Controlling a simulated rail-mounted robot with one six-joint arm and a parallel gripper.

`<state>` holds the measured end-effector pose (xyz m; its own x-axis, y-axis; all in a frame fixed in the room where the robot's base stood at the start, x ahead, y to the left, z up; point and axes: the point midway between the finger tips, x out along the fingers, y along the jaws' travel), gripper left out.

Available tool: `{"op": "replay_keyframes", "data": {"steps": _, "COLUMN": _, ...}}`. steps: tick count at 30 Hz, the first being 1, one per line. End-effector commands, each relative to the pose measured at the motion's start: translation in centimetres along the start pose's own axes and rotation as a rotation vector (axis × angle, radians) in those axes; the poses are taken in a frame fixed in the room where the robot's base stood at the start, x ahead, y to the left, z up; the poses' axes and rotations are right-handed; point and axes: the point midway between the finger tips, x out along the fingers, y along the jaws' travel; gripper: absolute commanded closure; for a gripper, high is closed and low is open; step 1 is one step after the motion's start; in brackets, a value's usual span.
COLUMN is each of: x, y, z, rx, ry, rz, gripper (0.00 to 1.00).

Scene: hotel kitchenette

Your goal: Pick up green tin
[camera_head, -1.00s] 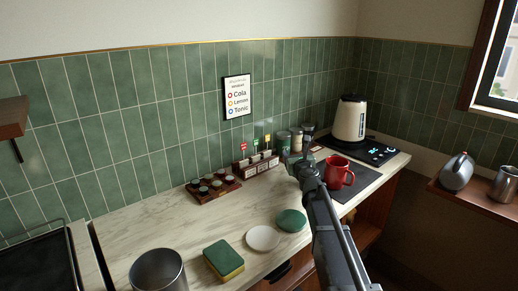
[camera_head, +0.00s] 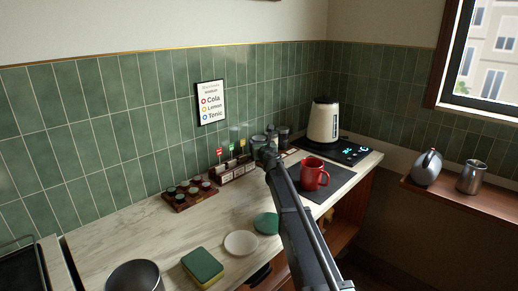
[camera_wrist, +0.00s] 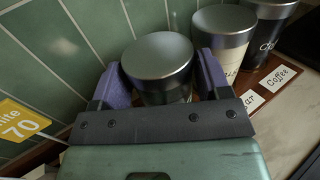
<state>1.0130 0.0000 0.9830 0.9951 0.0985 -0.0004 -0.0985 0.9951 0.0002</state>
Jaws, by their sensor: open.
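The green tin (camera_wrist: 166,96) stands upright at the left end of a row of tins, its round grey metal lid toward the camera in the wrist view. Its body is mostly hidden below the lid and by my gripper (camera_wrist: 160,78). My purple fingers are open, one on each side of the tin, with the lid between them. I cannot tell whether either finger touches it. In the head view, the green tin (camera_head: 257,140) is small and partly covered by my gripper (camera_head: 265,155).
A cream tin (camera_wrist: 228,50) and a black tin (camera_wrist: 268,22) stand close to the right on a wooden base with labels. The tiled wall (camera_wrist: 60,50) is close behind. A labelled rack (camera_head: 232,172) is left, and a red mug (camera_head: 313,174) right.

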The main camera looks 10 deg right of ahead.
Motion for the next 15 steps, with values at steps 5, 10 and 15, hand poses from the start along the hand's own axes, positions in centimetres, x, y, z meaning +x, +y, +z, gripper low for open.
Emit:
{"op": "replay_keyframes", "data": {"steps": 5, "x": 1.01, "y": -0.01, "z": -0.04, "rx": 0.000, "ry": 0.000, "rz": 0.000, "gripper": 0.30}}
{"op": "replay_keyframes", "data": {"steps": 10, "x": 0.96, "y": -0.02, "z": -0.04, "rx": 0.000, "ry": 0.000, "rz": 0.000, "gripper": 0.42}}
{"op": "replay_keyframes", "data": {"steps": 15, "x": 0.95, "y": -0.02, "z": -0.03, "rx": 0.000, "ry": 0.000, "rz": 0.000, "gripper": 0.65}}
